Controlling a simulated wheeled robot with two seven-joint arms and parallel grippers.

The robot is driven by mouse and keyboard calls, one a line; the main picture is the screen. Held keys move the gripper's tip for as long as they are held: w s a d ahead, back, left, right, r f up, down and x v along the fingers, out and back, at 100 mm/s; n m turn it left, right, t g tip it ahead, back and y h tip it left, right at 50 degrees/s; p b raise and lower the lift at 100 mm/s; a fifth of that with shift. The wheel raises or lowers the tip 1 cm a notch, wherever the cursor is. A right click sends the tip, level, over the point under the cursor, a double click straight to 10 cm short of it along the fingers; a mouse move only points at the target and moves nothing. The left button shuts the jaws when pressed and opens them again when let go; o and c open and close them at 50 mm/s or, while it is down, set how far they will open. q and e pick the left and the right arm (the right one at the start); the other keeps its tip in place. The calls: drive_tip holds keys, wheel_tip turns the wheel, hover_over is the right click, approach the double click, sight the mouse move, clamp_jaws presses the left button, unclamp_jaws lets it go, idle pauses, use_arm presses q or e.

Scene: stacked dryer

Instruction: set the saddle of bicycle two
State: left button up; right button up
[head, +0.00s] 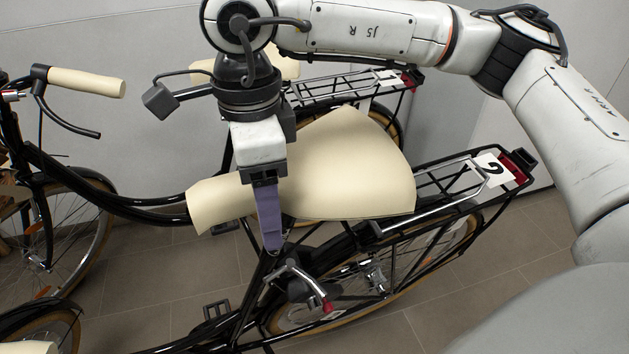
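The cream saddle (350,165) of bicycle two sits over the black frame, its narrow nose to the left and its broad rear to the right. A tag reading 2 (492,170) is on the rear carrier behind it. My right gripper (270,235) comes down from above at the saddle's nose. One purple-grey finger crosses the near side of the nose. The other finger is hidden, so its opening and grip do not show. Below the saddle, a clamp lever with a red tip (327,306) sticks out near the seat tube. My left gripper is out of view.
Another bicycle stands behind; its rear carrier (340,88) bears a tag. A handlebar with a cream grip (87,82) is at upper left. Part of another wheel (50,330) shows at lower left. Grey walls stand behind; tiled floor (480,300) is open at lower right.

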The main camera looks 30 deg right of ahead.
drive_tip(key=o, duration=1.2)
drive_tip(key=shift+r, duration=0.2)
drive_tip(key=shift+o, duration=0.2)
drive_tip(key=shift+f, duration=0.1)
wheel_tip(320, 180, up, 10)
drive_tip(key=shift+r+p, duration=0.25)
drive_tip(key=shift+p, duration=0.4)
